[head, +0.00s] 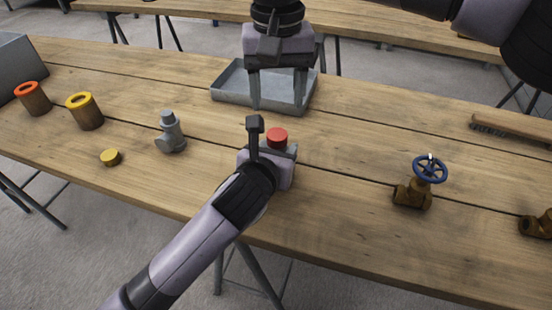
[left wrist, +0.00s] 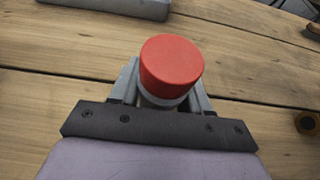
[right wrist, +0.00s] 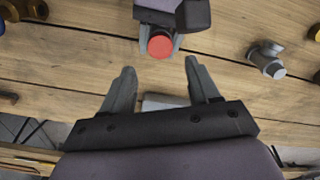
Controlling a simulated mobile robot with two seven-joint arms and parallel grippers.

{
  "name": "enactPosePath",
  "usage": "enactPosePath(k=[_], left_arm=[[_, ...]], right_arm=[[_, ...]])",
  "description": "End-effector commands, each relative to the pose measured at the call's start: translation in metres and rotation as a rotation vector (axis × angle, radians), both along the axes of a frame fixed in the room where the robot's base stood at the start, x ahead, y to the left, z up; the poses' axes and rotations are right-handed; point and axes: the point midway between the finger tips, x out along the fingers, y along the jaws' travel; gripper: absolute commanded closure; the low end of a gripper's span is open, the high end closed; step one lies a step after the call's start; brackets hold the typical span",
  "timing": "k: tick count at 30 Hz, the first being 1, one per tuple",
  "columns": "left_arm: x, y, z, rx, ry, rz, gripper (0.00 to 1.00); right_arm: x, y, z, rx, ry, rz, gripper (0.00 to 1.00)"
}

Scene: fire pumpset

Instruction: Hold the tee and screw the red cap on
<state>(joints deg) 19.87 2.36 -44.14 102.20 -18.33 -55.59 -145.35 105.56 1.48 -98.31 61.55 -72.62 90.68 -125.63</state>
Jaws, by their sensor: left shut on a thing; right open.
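My left gripper (head: 274,156) is shut on a tee, which is mostly hidden between the fingers; a pale rim (left wrist: 160,99) shows under the cap in the left wrist view. The red cap (head: 277,136) sits on top of it, roughly upright; it also shows in the left wrist view (left wrist: 171,66) and the right wrist view (right wrist: 160,45). I cannot tell how far it is threaded. My right gripper (head: 278,107) is open and empty, fingers pointing down, above and behind the red cap, apart from it.
A grey tray (head: 228,94) lies behind the right gripper. Another grey fitting (head: 171,133), a yellow cap (head: 110,157) and two bins, yellow-rimmed (head: 88,117) and orange-rimmed (head: 37,104), stand left. A blue-wheeled valve (head: 413,194) and a brush (head: 510,128) lie right. Wood between is clear.

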Motion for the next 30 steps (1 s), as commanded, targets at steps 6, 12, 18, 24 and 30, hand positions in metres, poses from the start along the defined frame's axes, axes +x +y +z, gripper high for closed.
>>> enactPosePath(k=[6, 12, 18, 24, 30], left_arm=[[0.0, 0.0, -0.001, 0.001, 0.002, 0.0, 1.0], [0.0, 0.0, -0.001, 0.001, 0.002, 0.0, 1.0], [0.0, 0.0, -0.001, 0.001, 0.002, 0.0, 1.0], [0.0, 0.0, -0.001, 0.001, 0.002, 0.0, 1.0], [0.0, 0.0, -0.001, 0.001, 0.002, 0.0, 1.0]], right_arm=[[0.0, 0.0, 0.0, 0.0, 0.0, -0.001, 0.39], [0.0, 0.0, -0.014, 0.0, 0.001, -0.001, 0.39], [0.0, 0.0, -0.046, -0.001, 0.001, -0.002, 0.39], [0.0, 0.0, -0.071, 0.0, 0.0, -0.004, 0.39], [0.0, 0.0, -0.08, 0.001, -0.001, -0.004, 0.39]])
